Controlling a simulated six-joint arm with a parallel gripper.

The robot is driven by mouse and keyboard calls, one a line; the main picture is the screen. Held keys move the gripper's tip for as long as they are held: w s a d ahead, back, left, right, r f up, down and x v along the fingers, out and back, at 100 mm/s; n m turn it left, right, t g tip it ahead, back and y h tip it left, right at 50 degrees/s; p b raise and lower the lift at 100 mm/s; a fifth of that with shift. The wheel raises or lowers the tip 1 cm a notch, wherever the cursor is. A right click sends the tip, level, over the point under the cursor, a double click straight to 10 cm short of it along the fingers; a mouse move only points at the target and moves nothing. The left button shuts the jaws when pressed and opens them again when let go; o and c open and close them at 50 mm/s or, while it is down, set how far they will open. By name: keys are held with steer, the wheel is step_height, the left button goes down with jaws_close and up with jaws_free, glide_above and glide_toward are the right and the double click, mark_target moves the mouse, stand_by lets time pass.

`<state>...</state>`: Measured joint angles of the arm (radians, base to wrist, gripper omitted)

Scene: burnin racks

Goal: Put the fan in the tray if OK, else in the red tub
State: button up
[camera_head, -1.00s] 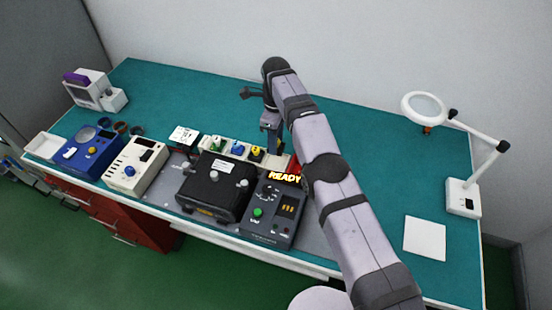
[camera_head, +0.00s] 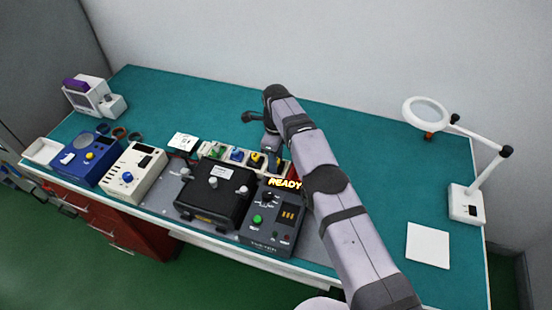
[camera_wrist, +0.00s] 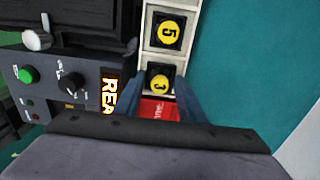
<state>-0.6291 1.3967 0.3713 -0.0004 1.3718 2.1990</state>
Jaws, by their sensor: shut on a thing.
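My gripper (camera_wrist: 158,100) is shut on a small dark fan with a yellow hub marked 3 (camera_wrist: 160,82). In the wrist view the fan lies between the fingertips, at the end compartment of the pale tray (camera_wrist: 196,48). I cannot tell whether it rests on the compartment floor. Another fan with a yellow hub marked 5 (camera_wrist: 168,32) sits in the neighbouring compartment. In the head view the tray (camera_head: 205,146) also holds fans with green and blue hubs. The red tub (camera_wrist: 157,110) is beside the tray's end, partly hidden by my gripper.
A black fixture (camera_head: 213,200) and a grey control box with a READY sign (camera_head: 270,225) stand in front of the tray. A cream box (camera_head: 134,172) and a blue box (camera_head: 90,160) are at left. A magnifier lamp (camera_head: 465,205) stands at right.

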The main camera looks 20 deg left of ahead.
steer(key=shift+f, duration=0.2)
steer(key=o, duration=1.1)
steer(key=shift+r, duration=0.1)
steer(key=shift+r+p, duration=3.45)
steer(key=shift+r, duration=2.65)
steer(key=shift+d, duration=0.1)
